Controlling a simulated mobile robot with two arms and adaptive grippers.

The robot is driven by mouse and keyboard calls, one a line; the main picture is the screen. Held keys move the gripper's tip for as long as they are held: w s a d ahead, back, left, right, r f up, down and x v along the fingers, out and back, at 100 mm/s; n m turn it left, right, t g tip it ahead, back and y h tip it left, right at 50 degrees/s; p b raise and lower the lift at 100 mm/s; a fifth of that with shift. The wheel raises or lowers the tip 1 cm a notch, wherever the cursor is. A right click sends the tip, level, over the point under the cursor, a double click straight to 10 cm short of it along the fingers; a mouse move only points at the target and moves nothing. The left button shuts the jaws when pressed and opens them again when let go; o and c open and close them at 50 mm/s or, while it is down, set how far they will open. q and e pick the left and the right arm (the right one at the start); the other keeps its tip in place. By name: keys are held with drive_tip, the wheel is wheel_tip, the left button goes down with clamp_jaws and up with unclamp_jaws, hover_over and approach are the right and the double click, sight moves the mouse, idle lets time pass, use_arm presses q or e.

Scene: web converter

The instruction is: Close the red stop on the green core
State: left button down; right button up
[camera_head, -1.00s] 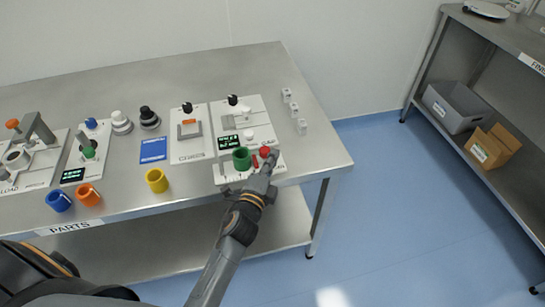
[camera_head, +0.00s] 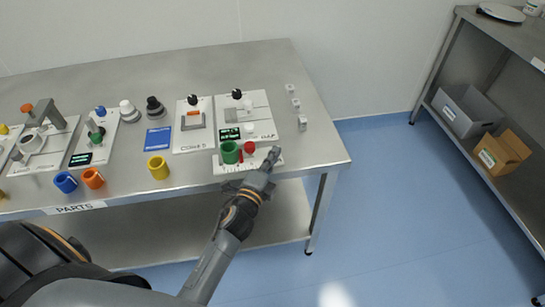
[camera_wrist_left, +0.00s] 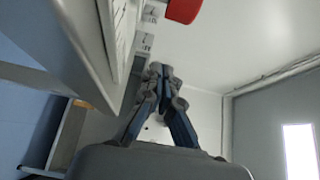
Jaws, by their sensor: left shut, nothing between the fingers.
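The green core (camera_head: 230,152) is a short green cylinder standing on the front strip of the right-hand white station. The red stop (camera_head: 249,147), with a round red knob, is just right of it. Whether the two touch I cannot tell. My left gripper (camera_head: 273,153) is shut and empty, right of the red stop with a small gap between them. My right gripper is not in view.
White measuring station (camera_head: 258,115) with a black knob stands behind the core. Small clear blocks (camera_head: 302,122) line the table's right side. Yellow (camera_head: 158,168), orange (camera_head: 93,178) and blue (camera_head: 65,182) rings lie to the left. Floor right of the table is clear.

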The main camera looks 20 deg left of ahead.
use_arm(q)
drive_tip(key=s+b, duration=0.1)
drive_tip(key=s, duration=0.8)
drive_tip(key=s+d+f+n+g, duration=0.1)
drive_tip(key=s+f+n+g, duration=0.15)
drive_tip(key=f, duration=0.75)
drive_tip(key=s+f+n+g, duration=0.2)
drive_tip(key=s+f+g, duration=0.1)
drive_tip(key=f, duration=0.7)
drive_tip(key=s+d+f+n+g, duration=0.1)
drive_tip(key=s+f+n+g, duration=0.15)
drive_tip(key=f, duration=0.75)
drive_tip(key=s+a+f+n+g, duration=0.1)
drive_tip(key=s+f+n+g, duration=0.2)
drive_tip(key=s+f, duration=0.4)
drive_tip(key=s+a+f+n+g, duration=0.2)
drive_tip(key=s+f, duration=0.5)
drive_tip(key=s, duration=0.6)
drive_tip(key=s+a+f+n+g, duration=0.2)
drive_tip(key=s+f, duration=0.4)
drive_tip(key=s, duration=0.4)
drive_tip(key=shift+f+n+g, duration=0.4)
drive_tip(key=shift+n+g, duration=0.4)
drive_tip(key=shift+g, duration=0.2)
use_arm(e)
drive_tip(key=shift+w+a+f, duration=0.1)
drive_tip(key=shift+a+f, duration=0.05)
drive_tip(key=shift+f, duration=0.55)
